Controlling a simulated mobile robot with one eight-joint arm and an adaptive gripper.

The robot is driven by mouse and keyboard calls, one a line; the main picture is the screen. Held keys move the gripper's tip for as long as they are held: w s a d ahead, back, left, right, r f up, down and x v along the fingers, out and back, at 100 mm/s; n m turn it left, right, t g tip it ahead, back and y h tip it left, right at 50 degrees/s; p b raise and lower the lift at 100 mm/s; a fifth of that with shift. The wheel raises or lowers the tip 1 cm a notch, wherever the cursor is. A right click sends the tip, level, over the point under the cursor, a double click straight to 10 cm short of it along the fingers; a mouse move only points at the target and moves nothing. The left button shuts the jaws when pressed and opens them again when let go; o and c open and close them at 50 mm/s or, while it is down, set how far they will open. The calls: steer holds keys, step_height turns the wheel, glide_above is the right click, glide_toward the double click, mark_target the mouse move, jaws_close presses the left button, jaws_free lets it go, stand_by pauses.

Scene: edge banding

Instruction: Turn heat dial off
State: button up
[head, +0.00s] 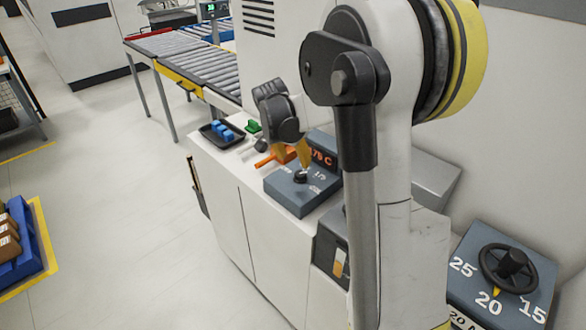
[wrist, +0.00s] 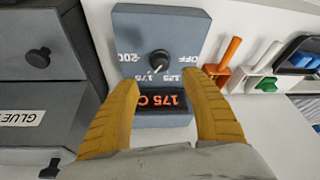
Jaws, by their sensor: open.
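The heat dial (wrist: 159,60) is a small dark knob on a blue-grey control box (wrist: 203,13); it also shows in the head view (head: 300,177). In the wrist view the markings around it appear inverted: 200, 175, 125 and OFF, with OFF at the right. The knob's pale pointer mark seems to face the 175 side, away from OFF. An orange display (wrist: 160,100) reads 175 C. My gripper (wrist: 162,80) is open and empty, its yellow fingers apart over the display end of the box. Its tips are short of the knob; contact with the box is unclear.
A grey glue unit (wrist: 30,116) is on the other side. A separate 15–25 dial (head: 508,262) sits at lower right in the head view.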

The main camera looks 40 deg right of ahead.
mark_target(300, 174)
steer(key=b+x, duration=0.2)
steer(key=x, duration=0.8)
jaws_close()
